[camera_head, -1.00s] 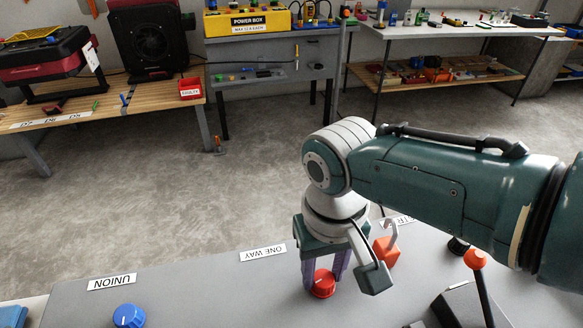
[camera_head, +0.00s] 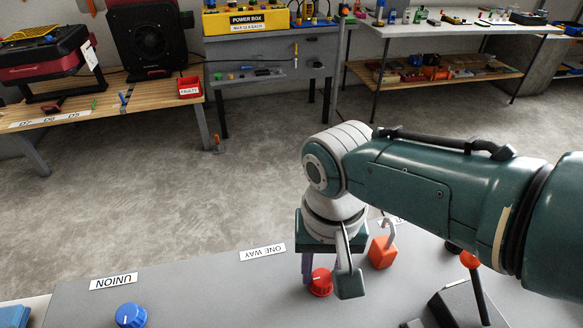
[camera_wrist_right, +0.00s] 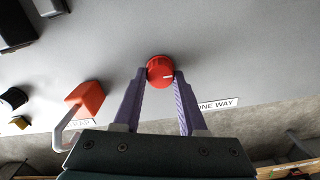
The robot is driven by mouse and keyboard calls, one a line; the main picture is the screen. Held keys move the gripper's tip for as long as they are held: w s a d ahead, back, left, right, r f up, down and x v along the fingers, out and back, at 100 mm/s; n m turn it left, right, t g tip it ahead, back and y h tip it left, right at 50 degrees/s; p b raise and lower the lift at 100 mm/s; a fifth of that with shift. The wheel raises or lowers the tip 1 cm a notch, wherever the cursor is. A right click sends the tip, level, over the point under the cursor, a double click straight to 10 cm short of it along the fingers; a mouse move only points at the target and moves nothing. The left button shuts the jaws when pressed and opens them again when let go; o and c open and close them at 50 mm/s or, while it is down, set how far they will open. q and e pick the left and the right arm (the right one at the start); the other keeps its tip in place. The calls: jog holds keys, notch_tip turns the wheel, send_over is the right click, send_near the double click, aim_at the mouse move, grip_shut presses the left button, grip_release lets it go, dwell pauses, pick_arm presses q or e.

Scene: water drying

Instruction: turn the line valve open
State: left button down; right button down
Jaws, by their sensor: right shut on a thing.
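A red round knob (camera_head: 320,283) with a white mark stands on the grey bench top (camera_head: 205,290), to the right of the ONE WAY label (camera_head: 262,252). It also shows in the right wrist view (camera_wrist_right: 160,71), between the tips of two purple fingers. My right gripper (camera_wrist_right: 159,76) points down from above and is shut on this red knob. In the head view my wrist and a bracket hide part of the fingers. No readable label says which knob is the line valve. My left gripper is not in view.
A red padlock-like block (camera_head: 382,252) with a grey hook stands close to the right of the gripper. A lever with an orange top (camera_head: 470,260) rises further right. A blue knob (camera_head: 130,315) sits at left by the UNION label (camera_head: 113,281).

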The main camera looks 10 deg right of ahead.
aim_at(322, 274)
jog(key=shift+c, duration=2.3)
grip_release()
jog(key=shift+r, duration=0.1)
notch_tip(322, 274, up, 8)
jog(key=p, duration=0.5)
jog(key=shift+r+p, duration=0.25)
jog(key=shift+p, duration=0.15)
jog(key=shift+r, duration=0.65)
